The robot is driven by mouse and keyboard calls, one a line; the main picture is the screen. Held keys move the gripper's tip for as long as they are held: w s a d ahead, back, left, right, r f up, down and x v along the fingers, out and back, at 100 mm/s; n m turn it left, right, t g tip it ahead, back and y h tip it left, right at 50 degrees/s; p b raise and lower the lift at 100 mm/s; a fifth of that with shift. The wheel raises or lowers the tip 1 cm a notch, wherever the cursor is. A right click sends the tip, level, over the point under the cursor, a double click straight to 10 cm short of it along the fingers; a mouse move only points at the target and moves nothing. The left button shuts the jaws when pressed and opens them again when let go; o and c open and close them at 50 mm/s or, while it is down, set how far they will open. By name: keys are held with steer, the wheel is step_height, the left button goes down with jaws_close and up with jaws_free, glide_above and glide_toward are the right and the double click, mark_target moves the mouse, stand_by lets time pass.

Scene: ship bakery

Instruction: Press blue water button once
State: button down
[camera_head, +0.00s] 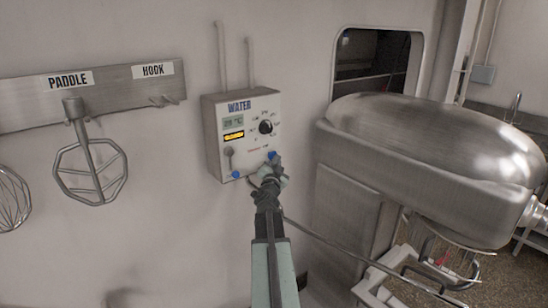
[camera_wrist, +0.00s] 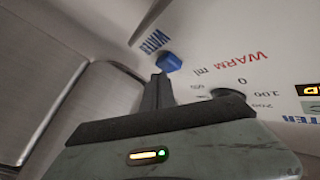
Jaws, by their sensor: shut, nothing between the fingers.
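A white water control box (camera_head: 212,138) marked WATER is fixed to the wall in the head view. The blue button (camera_head: 272,154) is at its lower right front. A second blue part (camera_head: 236,174) sits at its lower left edge. My gripper (camera_head: 271,166) is shut and empty, its tip close below the blue button. In the wrist view the blue button (camera_wrist: 168,61), beside blue WATER lettering, is just beyond the fingertips (camera_wrist: 158,78). I cannot tell whether they touch.
The box also carries a black dial (camera_head: 265,127) and a small display (camera_head: 233,135). A rail (camera_head: 110,92) with a hung paddle (camera_head: 92,172) is at left. A large steel mixer (camera_head: 430,150) stands close on the right. The wall between rail and box is clear.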

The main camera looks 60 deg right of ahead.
steer(key=shift+w+d, duration=0.15)
steer(key=shift+w, duration=0.35)
stand_by(0.5)
steer(key=shift+s, duration=0.1)
steer(key=shift+s+a, duration=0.3)
steer(key=shift+s, duration=0.5)
steer(key=s, duration=0.1)
steer(key=s+a, duration=0.1)
steer(key=s, duration=0.2)
steer(key=shift+s+a, duration=0.3)
steer(key=shift+s, duration=0.05)
stand_by(0.7)
